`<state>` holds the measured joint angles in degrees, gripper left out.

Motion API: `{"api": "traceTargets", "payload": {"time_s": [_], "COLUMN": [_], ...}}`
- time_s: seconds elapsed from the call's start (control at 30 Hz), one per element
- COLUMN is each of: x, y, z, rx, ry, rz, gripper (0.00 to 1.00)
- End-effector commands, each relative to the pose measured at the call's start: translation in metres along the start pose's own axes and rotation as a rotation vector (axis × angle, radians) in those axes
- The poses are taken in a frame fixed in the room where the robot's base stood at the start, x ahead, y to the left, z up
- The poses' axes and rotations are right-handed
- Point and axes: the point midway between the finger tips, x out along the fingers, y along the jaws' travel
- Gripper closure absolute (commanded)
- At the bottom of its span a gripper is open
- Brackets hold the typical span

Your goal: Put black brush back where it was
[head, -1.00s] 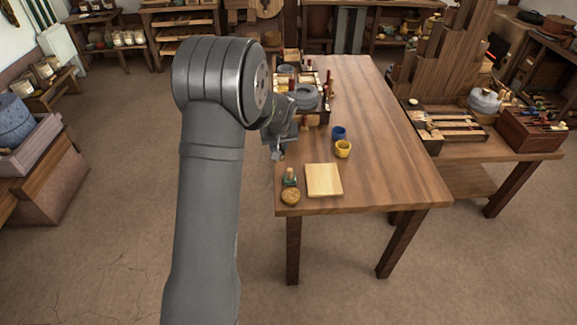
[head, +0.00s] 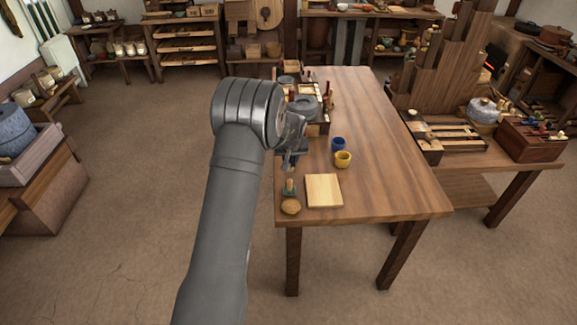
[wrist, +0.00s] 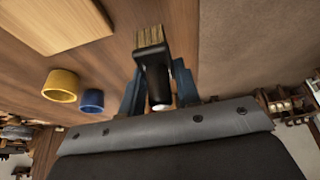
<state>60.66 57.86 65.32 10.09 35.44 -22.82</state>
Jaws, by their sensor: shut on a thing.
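The black brush (wrist: 153,66) is in my gripper (wrist: 158,88) in the wrist view. Its dark handle is between the two blue-grey fingers, and its pale bristles point away from my wrist, over the wooden table. The gripper is shut on it. Whether the bristles touch anything is not clear.
A blue cup (head: 338,144) and a yellow cup (head: 343,160) stand right of the gripper. A filled wooden organizer (head: 318,129) stands behind. The table's right side (head: 385,150) is clear.

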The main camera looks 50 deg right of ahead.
Motion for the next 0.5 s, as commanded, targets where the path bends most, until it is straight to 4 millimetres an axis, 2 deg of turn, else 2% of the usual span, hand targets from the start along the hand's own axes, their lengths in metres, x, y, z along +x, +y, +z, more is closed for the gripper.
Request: {"api": "traceTargets", "payload": {"time_s": [0.17,0.4,0.5], "x": [0.010,0.039,0.045], "y": [-0.007,-0.007,-0.007], "z": [-0.003,0.010,0.011], "rx": [0.000,0.000,0.000], "ry": [0.000,-0.003,0.001], "rz": [0.000,0.000,0.001], "gripper": [0.91,0.91,0.91]}}
